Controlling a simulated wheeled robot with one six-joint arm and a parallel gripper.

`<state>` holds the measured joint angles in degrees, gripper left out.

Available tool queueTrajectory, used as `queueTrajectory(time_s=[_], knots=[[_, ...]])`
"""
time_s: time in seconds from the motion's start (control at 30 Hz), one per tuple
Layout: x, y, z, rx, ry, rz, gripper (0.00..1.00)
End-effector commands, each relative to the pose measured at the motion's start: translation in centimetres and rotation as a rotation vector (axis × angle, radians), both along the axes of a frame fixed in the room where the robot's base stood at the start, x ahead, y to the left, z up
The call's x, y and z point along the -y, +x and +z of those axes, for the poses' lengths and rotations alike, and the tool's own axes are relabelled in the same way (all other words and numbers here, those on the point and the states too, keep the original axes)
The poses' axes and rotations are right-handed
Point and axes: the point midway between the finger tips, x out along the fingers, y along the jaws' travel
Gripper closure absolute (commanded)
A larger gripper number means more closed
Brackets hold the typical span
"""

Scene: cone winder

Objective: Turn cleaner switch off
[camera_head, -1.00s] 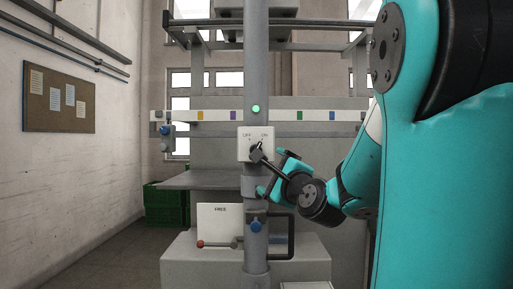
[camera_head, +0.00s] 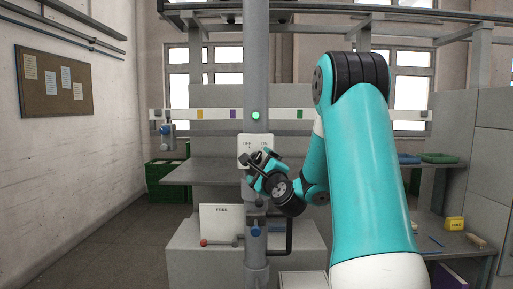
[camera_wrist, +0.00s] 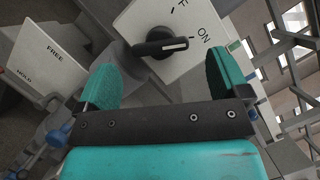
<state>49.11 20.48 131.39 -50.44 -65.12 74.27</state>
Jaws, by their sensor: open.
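The cleaner switch (camera_head: 256,143) is a white plate marked OFF and ON on the grey column. In the wrist view, its black knob (camera_wrist: 160,43) has a white pointer line that points to the ON side. My gripper (camera_head: 263,172) is at the lower part of the switch plate in the head view and hides most of the knob there. In the wrist view, my gripper (camera_wrist: 164,76) is open, with one teal finger on each side below the knob. The knob is beyond the fingertips, and I see no contact.
A green lamp (camera_head: 255,115) glows on the column above the switch. A white FREE card (camera_head: 222,221) and a red-ended lever (camera_head: 204,242) are below. Green crates (camera_head: 166,181) stand at left. A blue-knobbed part (camera_head: 167,133) hangs from the rail.

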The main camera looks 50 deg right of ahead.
Motion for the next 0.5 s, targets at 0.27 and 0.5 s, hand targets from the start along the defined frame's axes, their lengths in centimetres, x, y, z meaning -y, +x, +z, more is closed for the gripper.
queueTrajectory(time_s=[0.27,0.5], knots=[[1.7,3.0,1.0,-0.001,0.0,0.0,0.06],[2.0,3.6,0.8,0.0,0.0,0.001,0.06]])
